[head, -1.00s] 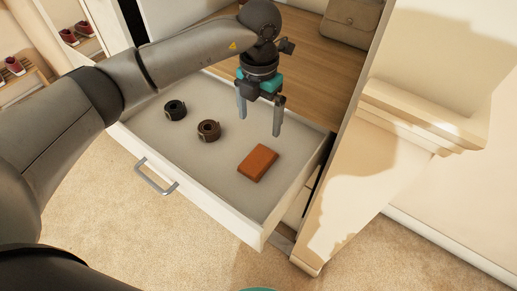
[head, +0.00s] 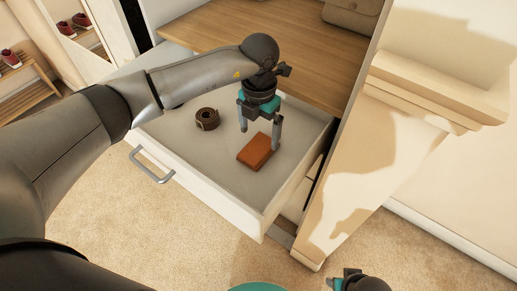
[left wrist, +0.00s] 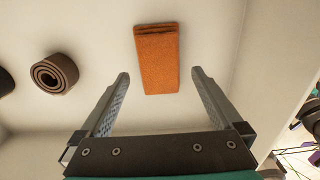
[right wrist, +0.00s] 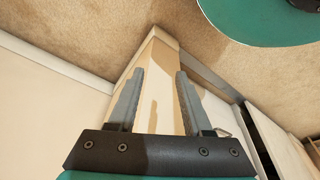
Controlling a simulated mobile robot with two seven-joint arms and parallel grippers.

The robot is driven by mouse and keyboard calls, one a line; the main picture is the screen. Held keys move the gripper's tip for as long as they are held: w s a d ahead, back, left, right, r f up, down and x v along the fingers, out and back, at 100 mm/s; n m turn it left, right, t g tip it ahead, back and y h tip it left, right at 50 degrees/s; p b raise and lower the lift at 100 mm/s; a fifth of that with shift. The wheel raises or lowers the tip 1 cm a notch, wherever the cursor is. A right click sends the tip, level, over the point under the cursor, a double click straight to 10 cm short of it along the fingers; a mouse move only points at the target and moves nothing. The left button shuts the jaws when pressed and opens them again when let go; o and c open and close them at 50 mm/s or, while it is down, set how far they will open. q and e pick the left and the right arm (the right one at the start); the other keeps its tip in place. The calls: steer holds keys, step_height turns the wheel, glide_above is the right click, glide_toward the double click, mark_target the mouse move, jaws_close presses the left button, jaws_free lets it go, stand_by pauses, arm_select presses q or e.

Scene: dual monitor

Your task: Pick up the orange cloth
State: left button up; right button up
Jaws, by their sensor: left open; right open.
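The orange cloth (head: 255,151) is a folded block lying flat in the open drawer, near its right front part. In the left wrist view the cloth (left wrist: 157,58) lies ahead of and between the fingertips, not gripped. My left gripper (head: 260,140) is open and empty, its fingers pointing down over the drawer near the cloth. It also shows in the left wrist view (left wrist: 160,74). My right gripper (right wrist: 160,72) is open and empty, in front of a cream pillar. In the head view only a small part of it shows at the bottom.
The open drawer (head: 222,200) has low white walls and a metal handle (head: 152,165). A rolled brown belt (head: 207,119) lies left of the cloth. A dark roll shows at the left edge of the left wrist view. A cream pillar (head: 345,190) stands close on the right.

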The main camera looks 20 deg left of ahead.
mark_target(259, 146)
arm_select(q)
step_height(259, 146, down, 3)
steer(key=shift+a+f+b, duration=0.1)
steer(key=shift+f+b, duration=0.1)
steer(key=shift+b, duration=0.7)
steer(key=shift+f+b, duration=0.3)
steer(key=shift+f, duration=0.45)
arm_select(e)
steer(key=shift+t, duration=0.4)
steer(key=r, duration=0.1)
steer(key=w+r, duration=0.1)
steer(key=r, duration=0.1)
steer(key=w+r, duration=0.1)
steer(key=r, duration=0.1)
steer(key=shift+w+a, duration=0.1)
steer(key=shift+a, duration=0.05)
arm_select(q)
steer(key=c, duration=1.2)
steer(key=shift+c, duration=0.3)
arm_select(e)
steer(key=shift+f, duration=0.1)
arm_select(q)
steer(key=shift+r, duration=0.1)
